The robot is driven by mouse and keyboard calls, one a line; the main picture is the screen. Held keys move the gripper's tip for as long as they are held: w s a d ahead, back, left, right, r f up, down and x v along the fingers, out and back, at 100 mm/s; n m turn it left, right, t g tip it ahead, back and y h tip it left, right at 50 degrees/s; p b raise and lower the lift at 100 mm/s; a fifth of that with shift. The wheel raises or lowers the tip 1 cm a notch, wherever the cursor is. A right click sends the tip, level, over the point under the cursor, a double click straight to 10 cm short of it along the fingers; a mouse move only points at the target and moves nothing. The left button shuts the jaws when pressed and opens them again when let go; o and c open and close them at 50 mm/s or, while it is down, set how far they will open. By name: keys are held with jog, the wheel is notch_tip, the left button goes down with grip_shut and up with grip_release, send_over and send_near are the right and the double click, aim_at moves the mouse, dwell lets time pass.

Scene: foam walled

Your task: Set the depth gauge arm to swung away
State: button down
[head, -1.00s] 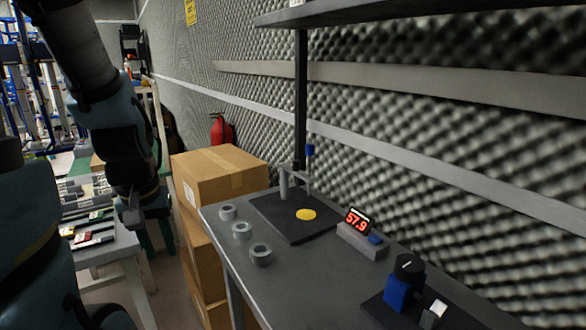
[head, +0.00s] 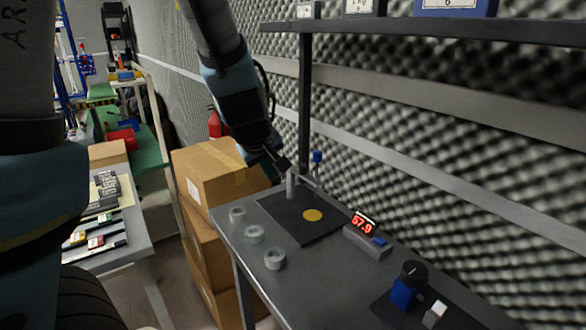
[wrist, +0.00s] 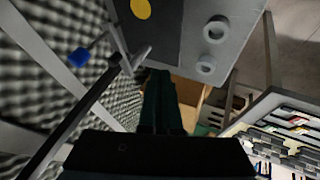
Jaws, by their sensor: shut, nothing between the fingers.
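The depth gauge stands on a dark plate (head: 283,228) on the grey bench. It has a short grey post (head: 291,187) and a thin gauge arm (head: 307,179) reaching right from the post's top. At the arm's end is an upright probe with a blue top (head: 317,157), also in the wrist view (wrist: 78,58). A yellow disc (head: 313,215) lies on the plate, below the probe in the picture; I cannot tell whether the probe is directly over it. My gripper (head: 288,165) is shut and empty, close to the post's top. Contact is unclear.
A red-lit display (head: 363,224) reads 57.9 right of the plate. A black shelf post (head: 304,100) and foam wall stand behind. Cardboard boxes (head: 215,175) are stacked left of the bench.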

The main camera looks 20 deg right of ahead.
aim_at(303, 170)
jog(key=shift+s+d+r, duration=0.1)
jog(key=shift+d+r, duration=0.3)
jog(key=shift+d, duration=0.2)
jog(key=shift+s+d+r, duration=0.1)
jog(key=shift+d+r, duration=0.25)
jog(key=shift+d, duration=0.2)
jog(key=shift+f, duration=0.1)
jog(key=w+d+f+b, duration=0.2)
jog(key=w+d+f, duration=0.4)
jog(key=d+f, duration=0.1)
jog(key=shift+d+f, duration=0.2)
jog(key=shift+f, duration=0.2)
